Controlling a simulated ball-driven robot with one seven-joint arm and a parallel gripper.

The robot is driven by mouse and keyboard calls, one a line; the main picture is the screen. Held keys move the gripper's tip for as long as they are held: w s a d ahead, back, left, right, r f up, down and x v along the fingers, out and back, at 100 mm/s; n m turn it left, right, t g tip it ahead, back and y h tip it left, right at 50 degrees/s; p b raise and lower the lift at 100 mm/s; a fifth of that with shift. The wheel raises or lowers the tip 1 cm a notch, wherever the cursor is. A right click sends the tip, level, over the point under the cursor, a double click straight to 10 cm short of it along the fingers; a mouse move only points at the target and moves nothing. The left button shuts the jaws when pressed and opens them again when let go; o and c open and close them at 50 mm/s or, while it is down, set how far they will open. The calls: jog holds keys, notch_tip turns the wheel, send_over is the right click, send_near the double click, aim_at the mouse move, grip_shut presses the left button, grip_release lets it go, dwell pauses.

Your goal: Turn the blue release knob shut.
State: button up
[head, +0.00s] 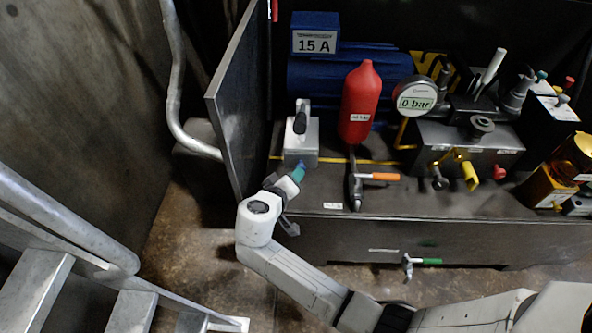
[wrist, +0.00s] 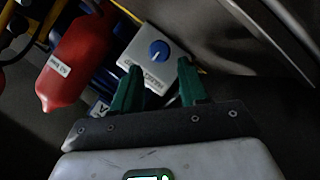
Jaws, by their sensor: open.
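The blue release knob (wrist: 159,50) is round with a pale pointer line. It sits on the face of a light grey box (wrist: 145,38) that carries a printed label. In the wrist view my gripper (wrist: 160,72) is open, its two green fingers apart and pointing at the box. The knob shows just beyond the fingertips, roughly centred between them; contact is not visible. In the head view my gripper (head: 298,172) is in front of the lower part of the grey box (head: 303,146), and I cannot make out the knob there.
A red bottle (head: 361,103) stands right of the box, with an orange-handled valve (head: 379,176) in front. An open metal panel (head: 238,105) rises close on the left. A gauge (head: 415,97) reads 0 bar. Metal steps (head: 35,277) are at lower left.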

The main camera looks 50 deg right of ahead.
jog(key=p+v, duration=0.1)
jog(key=v, duration=0.4)
jog(key=shift+a, duration=0.2)
dwell(0.3)
jog(key=s+f+y, duration=0.1)
jog(key=s, duration=0.1)
jog(key=s+f+g+y, duration=0.1)
jog(key=s, duration=0.2)
jog(key=s+f+g+y, duration=0.1)
jog(key=s+f, duration=0.1)
jog(key=s, duration=0.1)
jog(key=s+a+n+g+y, duration=0.1)
jog(key=s+a+n+y, duration=0.3)
jog(key=s+y, duration=0.85)
jog(key=s+r+h+p, duration=0.1)
jog(key=r+h+p, duration=0.1)
jog(key=r+p, duration=1)
jog(key=s+a+r+h+p, duration=0.1)
jog(key=s+r+h+p, duration=0.1)
jog(key=r+p, duration=0.9)
jog(key=shift+r+m+p, duration=0.4)
jog(key=shift+r, duration=0.1)
